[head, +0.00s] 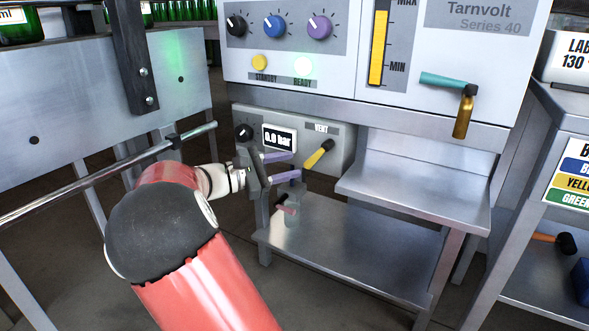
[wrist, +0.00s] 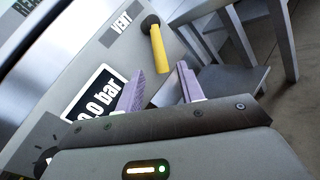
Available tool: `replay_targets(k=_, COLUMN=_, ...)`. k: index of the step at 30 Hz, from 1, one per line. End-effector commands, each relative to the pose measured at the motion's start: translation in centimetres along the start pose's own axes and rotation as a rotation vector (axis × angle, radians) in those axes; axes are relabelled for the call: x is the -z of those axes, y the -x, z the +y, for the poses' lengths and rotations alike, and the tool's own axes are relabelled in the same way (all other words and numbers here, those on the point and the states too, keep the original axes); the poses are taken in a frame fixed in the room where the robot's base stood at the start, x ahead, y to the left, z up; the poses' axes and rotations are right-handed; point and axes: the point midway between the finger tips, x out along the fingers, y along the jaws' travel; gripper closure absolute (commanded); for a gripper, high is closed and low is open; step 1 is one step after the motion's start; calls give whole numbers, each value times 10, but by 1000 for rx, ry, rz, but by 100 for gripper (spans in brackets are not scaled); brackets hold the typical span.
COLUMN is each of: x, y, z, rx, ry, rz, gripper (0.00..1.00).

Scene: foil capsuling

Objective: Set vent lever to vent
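The vent lever (head: 319,153) has a yellow handle on a dark pivot, under a "VENT" label (head: 321,127) on the grey lower panel. Its handle slants down and left from the pivot in the head view. In the wrist view the lever (wrist: 160,52) lies beyond the fingertips. My gripper (head: 294,164) is open and empty, with purple-grey fingers apart. It is left of and slightly below the lever, not touching it. The fingers also show in the wrist view (wrist: 158,85), with the lever's lower end beyond the gap between them.
A pressure display (head: 279,138) reading 0.0 bar and a black knob (head: 243,132) sit left of the lever. A metal shelf (head: 415,190) juts out on the right. A rail (head: 90,181) runs at left.

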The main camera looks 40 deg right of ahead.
Motion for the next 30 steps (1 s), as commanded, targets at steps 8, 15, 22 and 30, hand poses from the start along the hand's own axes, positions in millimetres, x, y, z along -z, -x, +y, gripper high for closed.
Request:
replay_targets(k=8, x=1, y=-40, z=-1, rx=3, ry=-1, rz=0, gripper=62)
replay_targets(k=15, x=0, y=-48, z=0, rx=1, ry=0, rz=2, gripper=62)
replay_targets(k=22, x=0, y=-48, z=0, rx=2, ry=0, rz=2, gripper=73)
replay_targets(k=30, x=0, y=-48, z=0, rx=2, ry=0, rz=2, gripper=100)
